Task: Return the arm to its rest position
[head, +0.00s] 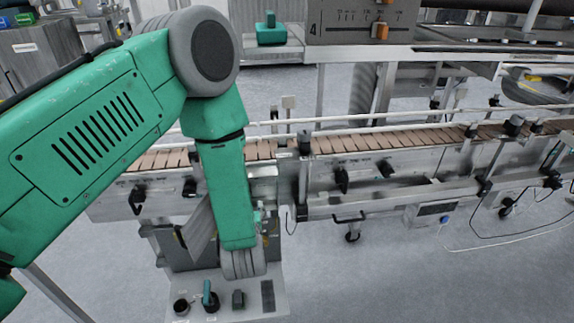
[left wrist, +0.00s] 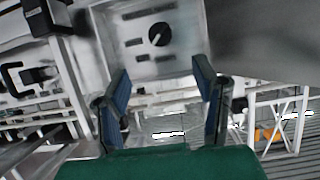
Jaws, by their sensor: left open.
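My green left arm (head: 222,190) comes in from the left in the head view and bends down in front of the conveyor. Its grey wrist end (head: 243,263) hangs just above a small control panel; the fingers cannot be made out there. In the left wrist view my left gripper (left wrist: 158,68) shows two blue-padded fingers spread wide, with nothing between them. Beyond the fingertips is a grey panel with a round black knob (left wrist: 160,35). Whether the fingers touch it cannot be told, but they look apart from it. My right gripper is not in view.
The small panel (head: 276,306) carries several black knobs and a teal-handled switch (head: 208,293). A conveyor (head: 375,140) with brown slats runs across behind the arm. A machine plate with an orange slider (head: 381,29) is above. Grey floor (head: 350,285) is clear at lower right.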

